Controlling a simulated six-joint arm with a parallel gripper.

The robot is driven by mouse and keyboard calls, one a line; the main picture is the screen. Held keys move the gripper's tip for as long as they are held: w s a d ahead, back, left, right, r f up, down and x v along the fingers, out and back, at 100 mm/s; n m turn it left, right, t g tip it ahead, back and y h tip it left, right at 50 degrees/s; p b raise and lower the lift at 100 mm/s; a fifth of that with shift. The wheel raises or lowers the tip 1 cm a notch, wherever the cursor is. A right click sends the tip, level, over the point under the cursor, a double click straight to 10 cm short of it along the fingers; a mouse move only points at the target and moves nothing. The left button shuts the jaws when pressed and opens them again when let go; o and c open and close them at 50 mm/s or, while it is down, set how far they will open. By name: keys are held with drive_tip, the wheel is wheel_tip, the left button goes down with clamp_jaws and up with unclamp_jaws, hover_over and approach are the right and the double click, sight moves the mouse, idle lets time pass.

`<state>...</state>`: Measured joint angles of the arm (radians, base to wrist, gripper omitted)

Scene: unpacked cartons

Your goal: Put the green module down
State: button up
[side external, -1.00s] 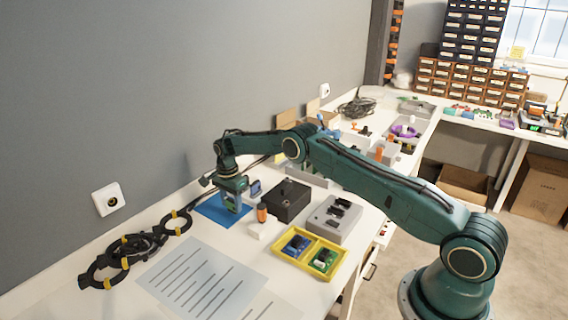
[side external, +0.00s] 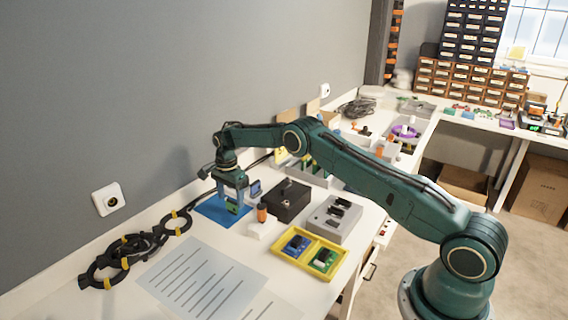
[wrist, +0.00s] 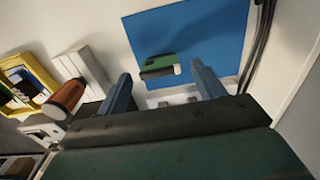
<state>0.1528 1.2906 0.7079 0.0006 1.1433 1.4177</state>
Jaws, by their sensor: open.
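The green module (wrist: 158,66) rests on the blue mat (wrist: 200,25), near the mat's lower edge in the wrist view. In the side external view the module (side external: 232,207) is small and partly hidden by my fingers on the mat (side external: 209,209). My gripper (wrist: 161,70) is open, with one finger on each side of the module and gaps between. In the side external view my gripper (side external: 231,202) is over the right part of the mat.
A white holder with an orange-and-dark bottle (side external: 262,212), a black box (side external: 288,199) and a grey tray (side external: 330,218) stand to the right. A yellow tray (side external: 341,268) holds blue and green boards. Coiled cables (side external: 125,255) lie left; a printed sheet (side external: 200,278) lies in front.

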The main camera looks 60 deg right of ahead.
wheel_tip(320, 180, up, 10)
idle(0.5)
drive_tip(key=shift+r, duration=0.1)
idle(0.4)
wheel_tip(320, 180, up, 15)
drive_tip(key=n+t, duration=0.1)
drive_tip(key=n, duration=0.3)
hover_over(231, 200)
drive_tip(key=s+a, duration=0.3)
drive_tip(key=s, duration=0.3)
drive_tip(key=s+a+r+n+t, duration=0.1)
drive_tip(key=s+a+r+n, duration=0.15)
drive_tip(key=s+r, duration=0.35)
drive_tip(key=s+a+r+n+t, duration=0.1)
drive_tip(key=s+r+n, duration=0.25)
drive_tip(key=s, duration=0.35)
drive_tip(key=s+a+f+n+t, duration=0.1)
drive_tip(key=s+n, duration=0.3)
drive_tip(key=s, duration=1)
drive_tip(key=s+a+f+n+t, duration=0.1)
drive_tip(key=s+n, duration=0.3)
drive_tip(key=s, duration=1)
drive_tip(key=shift+a+f+t, duration=0.3)
drive_tip(key=shift+a+f, duration=0.3)
drive_tip(key=shift+a, duration=0.2)
